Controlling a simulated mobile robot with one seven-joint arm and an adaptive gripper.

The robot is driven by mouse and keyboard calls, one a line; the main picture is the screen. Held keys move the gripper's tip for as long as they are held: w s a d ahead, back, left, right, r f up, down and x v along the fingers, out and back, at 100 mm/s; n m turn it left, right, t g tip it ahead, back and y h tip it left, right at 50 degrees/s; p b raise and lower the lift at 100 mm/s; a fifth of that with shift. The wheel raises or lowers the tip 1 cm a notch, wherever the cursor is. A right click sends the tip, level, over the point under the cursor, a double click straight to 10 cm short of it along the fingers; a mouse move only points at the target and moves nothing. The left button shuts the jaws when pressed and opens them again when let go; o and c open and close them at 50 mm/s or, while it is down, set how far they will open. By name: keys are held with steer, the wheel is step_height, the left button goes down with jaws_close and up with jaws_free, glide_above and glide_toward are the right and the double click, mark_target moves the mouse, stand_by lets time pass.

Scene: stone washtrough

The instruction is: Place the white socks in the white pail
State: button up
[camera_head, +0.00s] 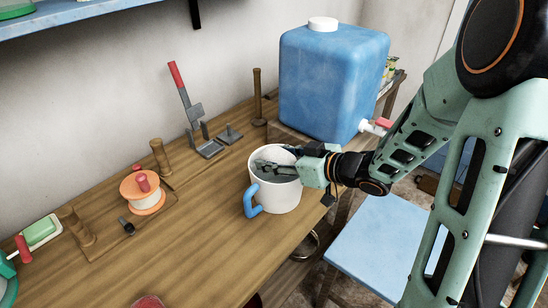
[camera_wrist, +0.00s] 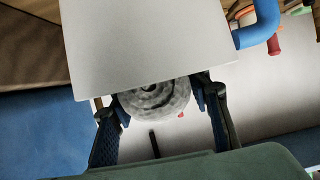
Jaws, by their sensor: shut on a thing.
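The white pail (camera_head: 274,194) with a blue handle stands upright on the wooden worktop near its right edge. My gripper (camera_head: 274,168) reaches in from the right, with its fingers at the pail's mouth, inside the rim as seen in the head view. In the wrist view a rolled, grey-white bundle, the white socks (camera_wrist: 156,101), sits between the two fingers of my gripper (camera_wrist: 160,118). The pail's plain white wall (camera_wrist: 145,45) hides part of the bundle. I cannot make out the socks clearly in the head view, nor whether they touch the pail.
A large blue water container (camera_head: 330,85) with a red-handled tap (camera_head: 380,124) stands behind the pail. A red-handled metal tool (camera_head: 190,105), wooden posts and an orange-and-white spool (camera_head: 142,195) are to the left. A blue stool (camera_head: 375,245) is below right. The front worktop is mostly clear.

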mark_target(274, 149)
steer(key=o, duration=1.2)
step_height(274, 149, up, 7)
steer(key=p, duration=0.7)
steer(key=shift+r+p, duration=0.15)
steer(key=shift+p, duration=0.2)
